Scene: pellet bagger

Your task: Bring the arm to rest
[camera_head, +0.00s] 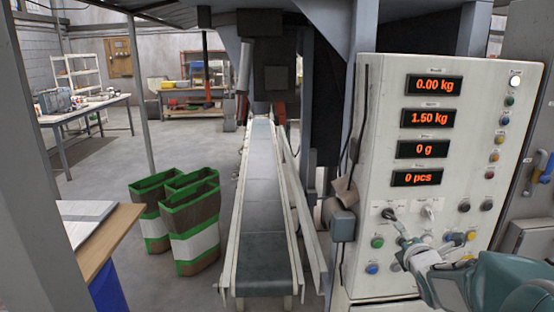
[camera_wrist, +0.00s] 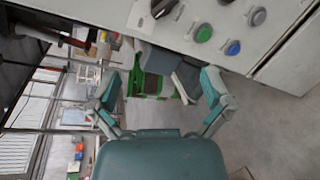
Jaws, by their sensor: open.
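My gripper (camera_head: 428,250) is at the lower right of the head view, in front of the lower part of the control panel (camera_head: 385,130). My teal arm enters from the right edge. In the wrist view my gripper (camera_wrist: 160,88) shows its two teal-tipped fingers spread wide with nothing held between them. The panel's buttons, a green one (camera_wrist: 203,33) and a blue one (camera_wrist: 232,48), lie above the right finger. A black knob (camera_wrist: 163,8) is at the top. I cannot tell from the head view how near the fingers are to the panel face.
A conveyor (camera_head: 265,200) runs away from me left of the panel. Several brown bags with green edges (camera_head: 193,235) stand on the floor beside it. A wooden-topped table (camera_head: 115,238) with papers is at the left. Open floor lies behind the bags.

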